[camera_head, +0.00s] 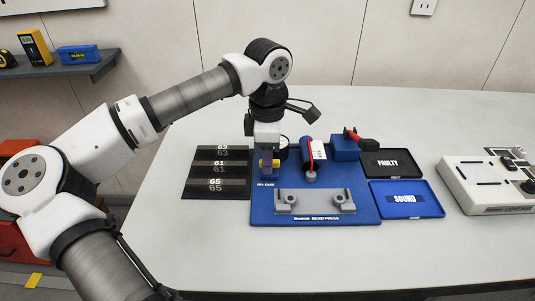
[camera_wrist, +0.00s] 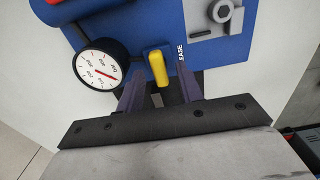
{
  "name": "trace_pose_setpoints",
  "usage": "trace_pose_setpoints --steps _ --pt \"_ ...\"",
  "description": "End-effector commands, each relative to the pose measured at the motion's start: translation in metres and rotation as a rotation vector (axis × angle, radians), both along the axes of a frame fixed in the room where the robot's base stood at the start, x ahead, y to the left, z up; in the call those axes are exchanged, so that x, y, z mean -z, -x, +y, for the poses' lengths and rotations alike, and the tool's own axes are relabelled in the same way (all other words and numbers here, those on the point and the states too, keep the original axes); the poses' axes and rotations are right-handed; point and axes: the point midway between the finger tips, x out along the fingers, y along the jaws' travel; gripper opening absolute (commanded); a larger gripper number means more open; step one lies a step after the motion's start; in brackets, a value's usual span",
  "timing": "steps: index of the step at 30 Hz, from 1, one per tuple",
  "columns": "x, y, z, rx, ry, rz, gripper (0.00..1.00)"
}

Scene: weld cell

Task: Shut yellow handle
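The yellow handle (camera_wrist: 158,69) is a short lever on the blue bend press (camera_wrist: 130,30), beside the word ending in "EASE". In the wrist view it sits between the two dark fingers of my gripper (camera_wrist: 161,88), with a gap on both sides. My gripper is open. In the head view my gripper (camera_head: 268,165) points down at the left side of the press (camera_head: 350,212), and a small bit of yellow (camera_head: 275,163) shows beside it. Whether a finger touches the handle cannot be told.
A round gauge (camera_wrist: 102,64) stands close left of the handle in the wrist view. A blue cylinder (camera_head: 306,150) and a blue block with a red-black lever (camera_head: 345,148) stand on the press. The black FAULTY tray (camera_head: 391,174) and blue SOUND tray (camera_head: 430,209) lie right. A dark numbered mat (camera_head: 205,190) lies left.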

Motion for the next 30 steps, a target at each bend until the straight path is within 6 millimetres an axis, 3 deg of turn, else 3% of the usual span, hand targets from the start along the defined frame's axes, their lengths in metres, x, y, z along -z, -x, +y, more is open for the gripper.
trace_pose_setpoints --steps 7,11,24,30 --pt "-0.001 0.0 0.0 -0.001 0.0 0.0 0.36" --pt "-0.012 -0.001 0.0 -0.002 0.0 -0.001 0.36" --pt "-0.106 -0.001 0.0 -0.002 0.0 -0.002 0.36" --pt "-0.132 0.0 0.0 -0.001 0.0 0.0 0.36"
